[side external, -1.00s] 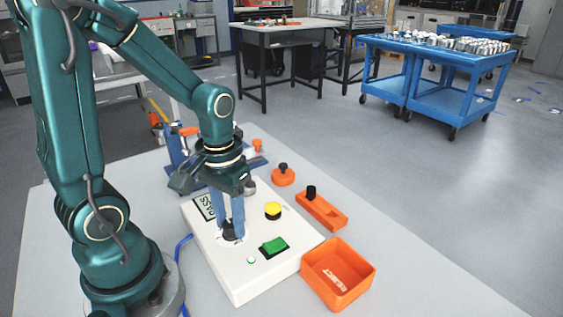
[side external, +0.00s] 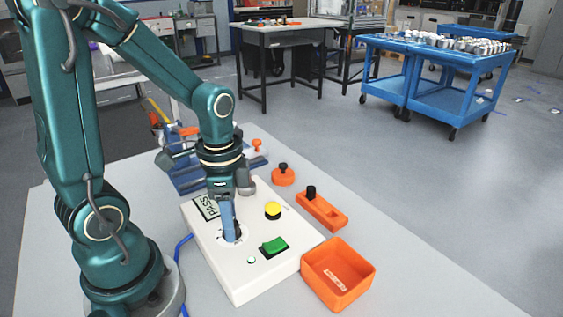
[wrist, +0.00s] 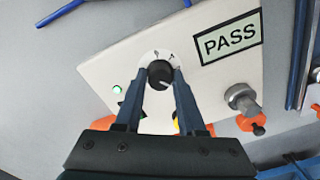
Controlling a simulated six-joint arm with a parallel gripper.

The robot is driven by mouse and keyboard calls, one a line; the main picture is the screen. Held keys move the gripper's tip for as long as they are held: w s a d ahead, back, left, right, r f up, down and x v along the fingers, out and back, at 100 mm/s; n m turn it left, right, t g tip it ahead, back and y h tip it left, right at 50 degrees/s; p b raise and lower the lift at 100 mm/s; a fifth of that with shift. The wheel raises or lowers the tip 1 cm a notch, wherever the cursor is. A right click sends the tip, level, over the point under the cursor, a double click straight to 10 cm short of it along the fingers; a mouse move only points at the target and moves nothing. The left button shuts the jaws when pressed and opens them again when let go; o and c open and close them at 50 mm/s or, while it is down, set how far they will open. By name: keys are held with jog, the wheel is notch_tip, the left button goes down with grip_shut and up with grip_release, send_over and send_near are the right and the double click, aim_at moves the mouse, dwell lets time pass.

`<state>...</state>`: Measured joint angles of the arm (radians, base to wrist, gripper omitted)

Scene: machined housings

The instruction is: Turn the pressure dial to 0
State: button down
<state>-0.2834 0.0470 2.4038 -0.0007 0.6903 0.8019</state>
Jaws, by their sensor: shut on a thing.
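The pressure dial (wrist: 160,74) is a small black knob with a light pointer line, on a white round scale on the white control box (side external: 240,283). My gripper (wrist: 160,79) has its two blue fingers on either side of the knob, shut on it. In the side view, my gripper (side external: 231,238) points straight down at the dial, and its fingers line up and mostly hide the knob. A couple of scale marks show above the knob in the wrist view, too small to read surely.
The box carries a PASS display (wrist: 230,40), a yellow button (side external: 273,209), a green rocker switch (side external: 274,246) and a small green light (side external: 251,260). An orange bin (side external: 363,285) stands to the right. Orange fixtures (side external: 322,213) lie behind it. The front right table is clear.

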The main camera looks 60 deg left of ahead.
jog(key=shift+m, duration=0.8)
jog(key=c, duration=0.5)
grip_release()
jog(key=shift+r, duration=0.1)
jog(key=shift+r, duration=2.5)
